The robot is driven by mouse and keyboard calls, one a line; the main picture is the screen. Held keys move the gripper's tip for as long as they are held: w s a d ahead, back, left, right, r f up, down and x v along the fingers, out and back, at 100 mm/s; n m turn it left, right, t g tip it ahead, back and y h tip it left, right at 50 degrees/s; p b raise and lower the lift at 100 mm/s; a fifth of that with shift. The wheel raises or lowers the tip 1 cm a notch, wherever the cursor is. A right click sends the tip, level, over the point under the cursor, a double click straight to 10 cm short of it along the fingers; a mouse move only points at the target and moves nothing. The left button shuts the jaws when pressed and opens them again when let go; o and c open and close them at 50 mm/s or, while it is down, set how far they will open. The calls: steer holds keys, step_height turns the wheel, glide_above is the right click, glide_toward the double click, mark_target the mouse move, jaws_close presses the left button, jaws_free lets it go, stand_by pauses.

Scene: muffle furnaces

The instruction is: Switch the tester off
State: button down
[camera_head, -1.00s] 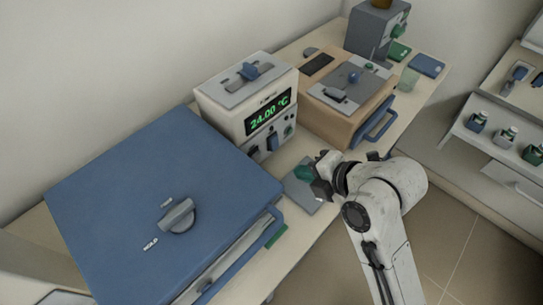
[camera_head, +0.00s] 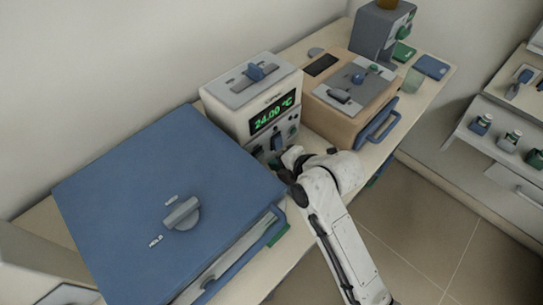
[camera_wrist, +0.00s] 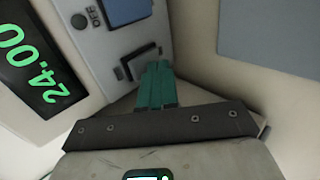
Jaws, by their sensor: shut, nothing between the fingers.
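The tester (camera_head: 243,116) is a cream box with a green-lit display reading 24.00 °C (camera_head: 272,116). Its display also shows at the left of the wrist view (camera_wrist: 38,70). A blue switch part (camera_wrist: 124,8) is at the top of the wrist view, with the label OFF (camera_wrist: 95,17) beside it. Below it is a small dark-framed grey part (camera_wrist: 140,62). My gripper's green fingers (camera_wrist: 157,82) are shut and empty, with their tips at this framed part; I cannot tell whether they touch it. In the head view, my wrist partly covers the tester's lower front.
A large blue box (camera_head: 165,190) with a grey knob stands left of the tester. A tan box (camera_head: 345,120) with a blue handle stands right of it. A grey device (camera_head: 378,35) is farther back. Open floor (camera_head: 420,225) lies right of the bench.

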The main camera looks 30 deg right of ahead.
mark_target(263, 153)
steer(key=shift+w+a+r, duration=0.1)
steer(key=shift+w+a, duration=0.1)
steer(key=shift+w, duration=0.35)
steer(key=shift+w+a+r, duration=0.1)
steer(key=shift+w+a, duration=0.05)
steer(key=shift+w, duration=0.35)
steer(key=shift+w+a, duration=0.1)
steer(key=shift+w, duration=0.2)
steer(key=shift+r+p, duration=0.25)
steer(key=shift+p, duration=0.15)
steer(key=shift+r+p, duration=0.65)
